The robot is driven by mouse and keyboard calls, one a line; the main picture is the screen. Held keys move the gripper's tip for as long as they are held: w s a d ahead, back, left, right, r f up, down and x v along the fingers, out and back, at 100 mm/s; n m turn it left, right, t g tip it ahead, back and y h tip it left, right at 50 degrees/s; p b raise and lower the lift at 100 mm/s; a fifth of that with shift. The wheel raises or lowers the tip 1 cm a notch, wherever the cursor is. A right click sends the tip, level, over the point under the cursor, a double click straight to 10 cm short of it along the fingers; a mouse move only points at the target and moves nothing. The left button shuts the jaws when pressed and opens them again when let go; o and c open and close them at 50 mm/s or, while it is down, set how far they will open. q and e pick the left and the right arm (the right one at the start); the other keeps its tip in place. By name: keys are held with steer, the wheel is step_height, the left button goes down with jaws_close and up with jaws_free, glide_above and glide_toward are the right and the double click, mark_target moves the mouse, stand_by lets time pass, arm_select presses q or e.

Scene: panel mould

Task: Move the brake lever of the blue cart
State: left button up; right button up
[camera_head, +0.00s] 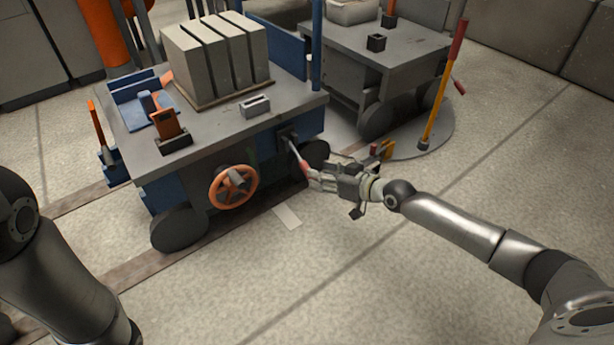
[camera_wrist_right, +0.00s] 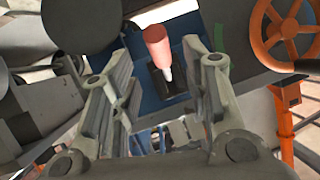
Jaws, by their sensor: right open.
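The blue cart (camera_head: 225,115) has a grey top and stands at the upper left in the head view. Its lever (camera_head: 297,155), a pale rod with a red grip, sticks out from a dark slot on the near side, to the right of an orange handwheel (camera_head: 233,187). My right gripper (camera_head: 316,179) is open and close to the red grip. In the right wrist view the red grip (camera_wrist_right: 157,42) shows beyond and between the open fingers (camera_wrist_right: 160,95); I cannot tell whether they touch it. My left gripper is out of view.
Grey blocks (camera_head: 215,52) and an orange-handled device (camera_head: 163,118) sit on the cart top. A second grey cart (camera_head: 385,45) stands behind on a round plate (camera_head: 400,142), with a yellow, red-topped lever (camera_head: 442,90) beside it. The floor in front is clear.

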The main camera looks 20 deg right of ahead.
mark_target(302, 163)
steer(key=b+x, duration=0.2)
steer(key=x, duration=0.3)
steer(key=shift+w+a+f+b, duration=0.1)
steer(key=shift+w+f+b, duration=0.1)
steer(key=shift+f+b, duration=0.15)
steer(key=shift+w+a, duration=0.2)
steer(key=shift+w, duration=0.15)
jaws_close()
